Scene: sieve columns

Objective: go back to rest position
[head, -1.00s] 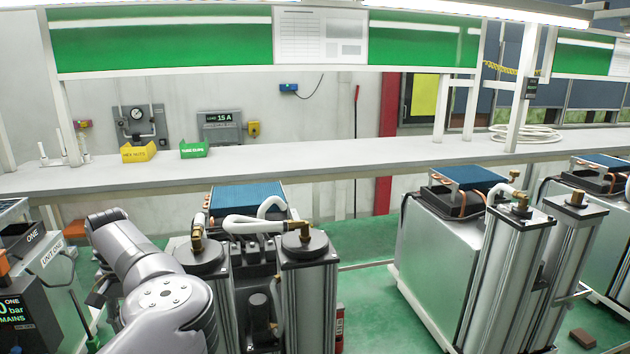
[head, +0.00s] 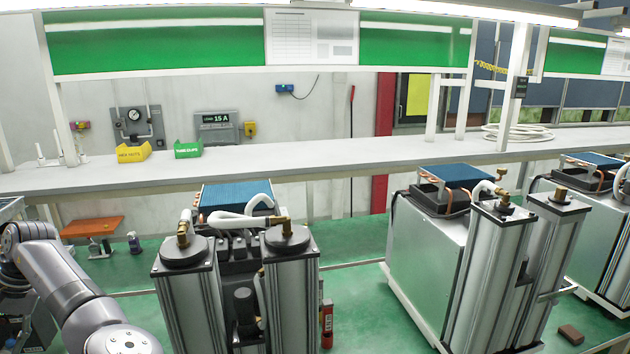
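My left arm comes in at the lower left of the head view, folded back beside the nearest sieve column unit. Its gripper is outside the picture. My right arm and gripper are not in view. The nearest unit has two silver columns, a left column (head: 187,300) and a right column (head: 291,300), with dark round caps and brass fittings. A white hose (head: 235,222) runs between the two caps. The arm appears apart from the columns.
A long grey bench (head: 330,156) spans the back, with a yellow bin (head: 133,153) and a green bin (head: 188,149). Another column unit (head: 500,275) stands at the right. A brown block (head: 571,335) lies on the green floor. An orange stool (head: 93,227) stands at the left.

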